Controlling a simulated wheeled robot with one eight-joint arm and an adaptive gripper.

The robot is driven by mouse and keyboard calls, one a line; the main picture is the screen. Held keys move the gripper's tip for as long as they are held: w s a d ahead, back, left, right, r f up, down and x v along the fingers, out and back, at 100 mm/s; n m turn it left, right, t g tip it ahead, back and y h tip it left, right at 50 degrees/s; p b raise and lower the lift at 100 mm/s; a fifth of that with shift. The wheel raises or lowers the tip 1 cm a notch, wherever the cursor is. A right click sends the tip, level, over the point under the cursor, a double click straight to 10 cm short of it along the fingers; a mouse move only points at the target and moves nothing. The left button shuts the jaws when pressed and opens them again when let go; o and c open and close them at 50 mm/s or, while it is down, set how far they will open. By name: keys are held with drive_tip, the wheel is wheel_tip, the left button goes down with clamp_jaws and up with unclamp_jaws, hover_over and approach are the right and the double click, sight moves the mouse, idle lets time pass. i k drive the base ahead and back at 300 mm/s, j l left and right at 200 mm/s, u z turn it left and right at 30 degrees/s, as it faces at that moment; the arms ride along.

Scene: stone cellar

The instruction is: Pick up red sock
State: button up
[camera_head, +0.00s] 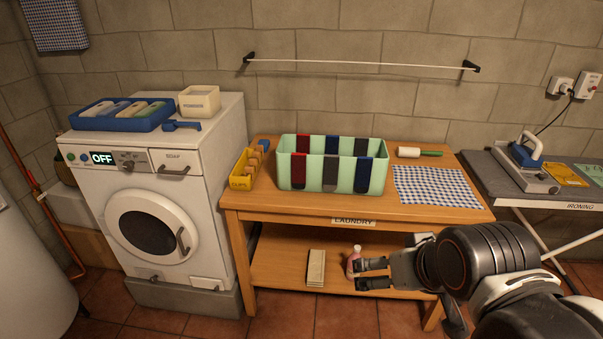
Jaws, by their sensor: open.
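A mint green bin (283,152) stands on the wooden table. A red sock (299,170) hangs over its front rim at the left end. A second red piece (303,144) hangs on the back rim behind it. Grey (330,174) and blue (363,176) socks hang to the right on the front rim, with similar pieces behind. My gripper (370,274) is open and empty, low in front of the table and pointing left. It is below and to the right of the bin, apart from the socks.
A yellow tray of pegs (241,181) is left of the bin. A checked cloth (437,187) and a lint roller (418,152) lie right. A pink bottle (354,260) and a block (316,268) are on the lower shelf. The washing machine (205,150) flanks the table; a rail (360,64) hangs above.

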sight(299, 161)
drive_tip(key=i+j+z, duration=0.1)
drive_tip(key=i, duration=0.4)
drive_tip(key=i+j+z, duration=0.1)
drive_tip(key=i, duration=0.4)
drive_tip(key=i+j+z, duration=0.1)
drive_tip(key=i+j, duration=0.25)
drive_tip(key=i, duration=0.15)
